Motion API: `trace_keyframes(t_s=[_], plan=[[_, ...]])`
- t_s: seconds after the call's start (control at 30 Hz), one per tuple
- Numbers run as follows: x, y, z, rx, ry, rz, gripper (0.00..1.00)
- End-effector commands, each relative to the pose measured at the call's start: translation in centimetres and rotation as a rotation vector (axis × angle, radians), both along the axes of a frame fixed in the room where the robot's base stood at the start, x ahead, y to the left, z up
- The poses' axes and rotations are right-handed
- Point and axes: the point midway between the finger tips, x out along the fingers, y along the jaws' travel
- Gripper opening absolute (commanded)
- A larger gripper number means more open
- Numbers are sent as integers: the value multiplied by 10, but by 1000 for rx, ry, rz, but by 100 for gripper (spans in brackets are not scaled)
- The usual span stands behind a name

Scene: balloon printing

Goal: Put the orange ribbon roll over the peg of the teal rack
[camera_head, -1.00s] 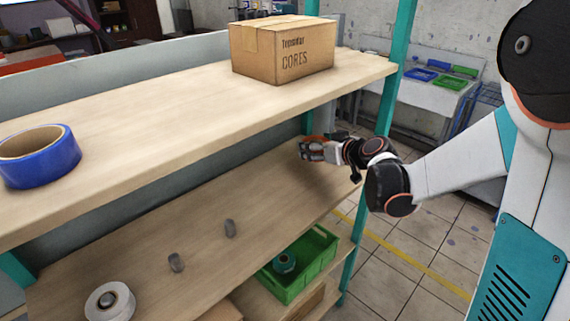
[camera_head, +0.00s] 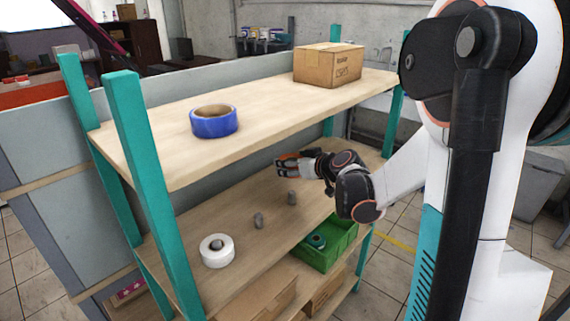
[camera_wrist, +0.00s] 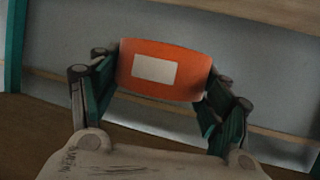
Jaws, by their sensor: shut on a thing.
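My gripper (camera_head: 281,162) is shut on the orange ribbon roll (camera_wrist: 165,70). In the wrist view the roll is an orange band with a white label, held between the two teal-padded fingers. In the head view only a little orange (camera_head: 288,156) shows between the fingers. The teal rack (camera_head: 150,190) has two bare grey pegs on its middle shelf, a near peg (camera_head: 258,220) and a far peg (camera_head: 292,198). The gripper appears above and behind the far peg, below the top shelf. The roll is apart from both pegs. The wrist view shows no peg.
A white roll (camera_head: 217,258) sits around another peg at the shelf's near left. A blue roll (camera_head: 214,126) and a cardboard box (camera_head: 318,68) rest on the top shelf (camera_head: 160,160). A green crate (camera_head: 325,258) is below. Teal posts stand at the rack's ends.

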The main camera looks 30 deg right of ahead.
Motion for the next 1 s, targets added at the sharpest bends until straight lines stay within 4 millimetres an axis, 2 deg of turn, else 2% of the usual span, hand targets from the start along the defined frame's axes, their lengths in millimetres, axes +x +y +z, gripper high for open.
trace_keyframes(t_s=[0.27, 1.0], plan=[[0, 0, -9, 0, 0, 0, 41], [0, 0, -49, 0, 0, 1, 41]])
